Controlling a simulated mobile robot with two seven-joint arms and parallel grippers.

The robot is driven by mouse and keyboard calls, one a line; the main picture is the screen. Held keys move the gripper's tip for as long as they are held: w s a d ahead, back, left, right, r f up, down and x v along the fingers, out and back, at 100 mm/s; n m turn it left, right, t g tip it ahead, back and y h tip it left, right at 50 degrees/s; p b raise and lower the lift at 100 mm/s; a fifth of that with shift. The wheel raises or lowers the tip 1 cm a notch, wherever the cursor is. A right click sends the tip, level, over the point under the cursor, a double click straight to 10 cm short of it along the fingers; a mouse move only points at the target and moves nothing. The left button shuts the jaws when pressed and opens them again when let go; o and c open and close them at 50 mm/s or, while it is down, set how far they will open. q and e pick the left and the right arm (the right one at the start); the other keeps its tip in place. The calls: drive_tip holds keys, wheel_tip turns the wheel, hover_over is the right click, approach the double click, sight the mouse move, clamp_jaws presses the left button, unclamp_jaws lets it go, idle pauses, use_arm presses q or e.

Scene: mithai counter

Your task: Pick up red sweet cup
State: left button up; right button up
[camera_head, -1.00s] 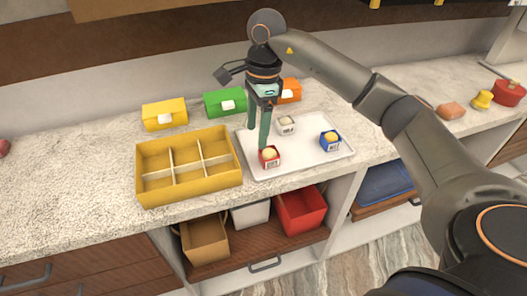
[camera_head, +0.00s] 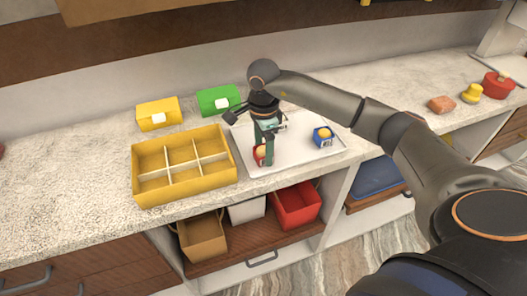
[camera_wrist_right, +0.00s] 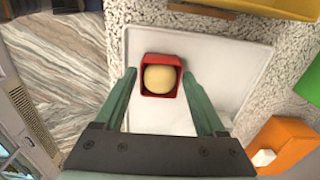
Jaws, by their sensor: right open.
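The red sweet cup (camera_head: 258,155), with a pale round sweet in it, stands on the white tray (camera_head: 293,158) near its front left. It is partly hidden by my right gripper (camera_head: 267,158) in the head view. In the right wrist view the red cup (camera_wrist_right: 147,88) shows between the two fingertips of the right gripper (camera_wrist_right: 159,76). The fingers are open, one on each side of the cup. I cannot tell whether they touch it. My left gripper is not in view.
A blue sweet cup (camera_head: 323,137) stands on the tray to the right. A yellow divided box (camera_head: 185,198) is just left of the tray. Yellow (camera_head: 158,112) and green (camera_head: 219,99) boxes stand behind. An orange box (camera_wrist_right: 287,143) shows in the wrist view.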

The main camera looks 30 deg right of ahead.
drive_tip(key=shift+f, duration=0.5)
drive_tip(key=c, duration=1.1)
drive_tip(key=shift+r, duration=0.1)
drive_tip(key=shift+c, duration=0.2)
